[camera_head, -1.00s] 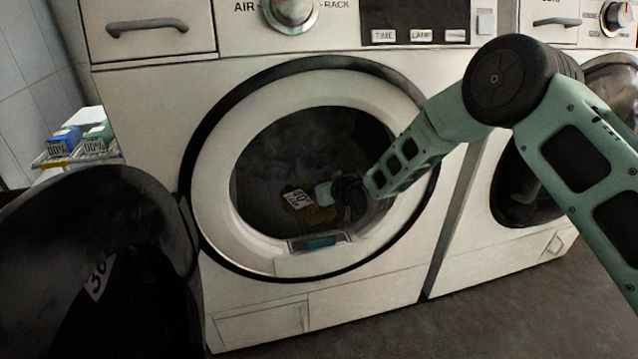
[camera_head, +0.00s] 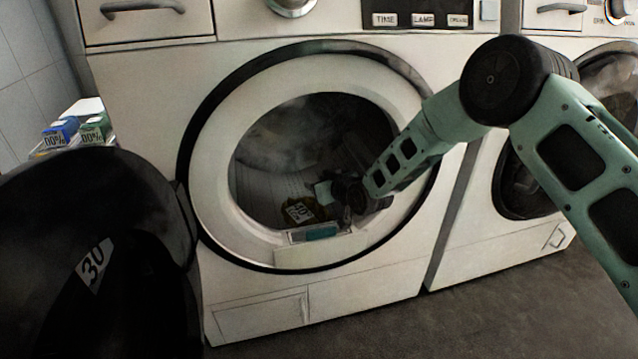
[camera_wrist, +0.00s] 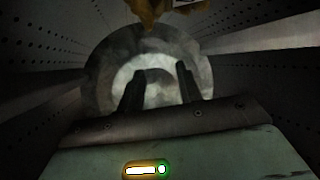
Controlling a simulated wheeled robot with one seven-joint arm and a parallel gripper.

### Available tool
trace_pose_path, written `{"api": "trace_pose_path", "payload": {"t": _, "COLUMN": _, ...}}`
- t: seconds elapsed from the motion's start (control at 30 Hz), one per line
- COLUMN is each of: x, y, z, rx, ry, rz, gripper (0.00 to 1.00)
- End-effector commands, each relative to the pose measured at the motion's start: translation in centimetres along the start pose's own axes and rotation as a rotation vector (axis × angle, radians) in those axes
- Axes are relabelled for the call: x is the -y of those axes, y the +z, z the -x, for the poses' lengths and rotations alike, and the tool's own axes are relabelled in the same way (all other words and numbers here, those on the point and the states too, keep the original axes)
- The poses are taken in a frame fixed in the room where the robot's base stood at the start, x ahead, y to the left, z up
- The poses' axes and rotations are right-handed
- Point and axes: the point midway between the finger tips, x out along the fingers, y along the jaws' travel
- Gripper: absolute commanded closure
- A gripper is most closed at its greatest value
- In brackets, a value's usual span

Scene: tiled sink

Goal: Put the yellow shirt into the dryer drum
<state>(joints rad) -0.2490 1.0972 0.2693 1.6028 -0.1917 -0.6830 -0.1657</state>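The yellow shirt (camera_head: 301,209) is a small dark yellow bundle with a white printed patch, low inside the dryer drum (camera_head: 275,185). My gripper (camera_head: 328,190) reaches through the round door opening into the drum, just right of the shirt. In the wrist view, the two fingers of my gripper (camera_wrist: 161,82) stand apart with nothing between them. The shirt also shows at the top edge of the wrist view (camera_wrist: 165,10), clear of the fingers. The perforated drum wall (camera_wrist: 45,60) surrounds them.
The open dryer door (camera_head: 90,250) stands at the left. The pale door ring (camera_head: 210,170) surrounds my arm closely on its right side. A second machine (camera_head: 515,235) stands at the right. Small boxes (camera_head: 75,132) sit on a rack behind the door. Grey floor lies in front.

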Motion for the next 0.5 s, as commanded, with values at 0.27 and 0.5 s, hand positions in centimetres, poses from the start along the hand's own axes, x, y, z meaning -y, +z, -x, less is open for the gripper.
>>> {"api": "trace_pose_path", "payload": {"t": 0.27, "x": 0.0, "y": 0.0, "z": 0.5, "rx": 0.002, "ry": 0.0, "rz": 0.0, "gripper": 0.65}}
{"api": "trace_pose_path", "payload": {"t": 0.5, "x": 0.0, "y": -0.4, "z": 4.4, "rx": 0.003, "ry": 0.0, "rz": 0.0, "gripper": 0.65}}
